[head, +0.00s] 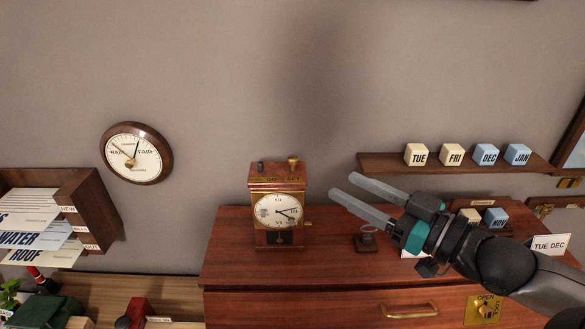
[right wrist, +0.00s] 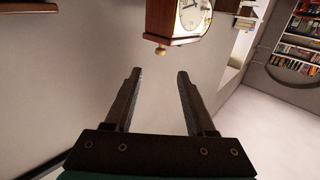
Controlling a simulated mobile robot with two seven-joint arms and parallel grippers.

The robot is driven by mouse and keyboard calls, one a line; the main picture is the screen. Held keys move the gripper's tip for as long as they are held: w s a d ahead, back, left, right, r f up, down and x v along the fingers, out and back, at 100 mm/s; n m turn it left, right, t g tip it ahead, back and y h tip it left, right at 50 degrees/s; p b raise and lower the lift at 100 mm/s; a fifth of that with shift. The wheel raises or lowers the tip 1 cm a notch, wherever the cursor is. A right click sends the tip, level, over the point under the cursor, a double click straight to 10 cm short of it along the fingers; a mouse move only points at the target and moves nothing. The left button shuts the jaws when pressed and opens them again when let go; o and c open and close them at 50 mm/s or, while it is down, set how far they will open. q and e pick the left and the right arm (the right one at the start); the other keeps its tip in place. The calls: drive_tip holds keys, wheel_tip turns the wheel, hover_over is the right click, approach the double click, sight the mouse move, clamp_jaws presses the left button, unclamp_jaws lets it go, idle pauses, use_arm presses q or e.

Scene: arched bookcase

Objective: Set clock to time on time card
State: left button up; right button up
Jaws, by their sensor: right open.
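The wooden clock (head: 262,240) stands upright on the red-brown cabinet, its pale round dial (head: 270,209) facing me. Its dark hands point roughly to the right; the exact time is too small to read. A brass knob (head: 293,160) and a dark knob (head: 261,166) sit on top, and a small brass piece (head: 308,223) sticks out at the right side. My right gripper (head: 343,186) is open and empty, right of the clock and apart from it. The right wrist view shows the clock (right wrist: 162,22) beyond the open fingers (right wrist: 160,72). I cannot identify the time card. My left gripper is out of view.
A dark stand (head: 367,239) is below the right gripper. A white card (head: 414,253) is partly hidden by it. A "TUE DEC" card (head: 549,246) stands at right. Lettered blocks line a shelf (head: 385,164). A round gauge (head: 162,145) hangs at left. Cabinet top left of the clock is clear.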

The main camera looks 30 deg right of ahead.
sight(297, 162)
drive_tip(key=shift+x, duration=6.6)
clamp_jaws()
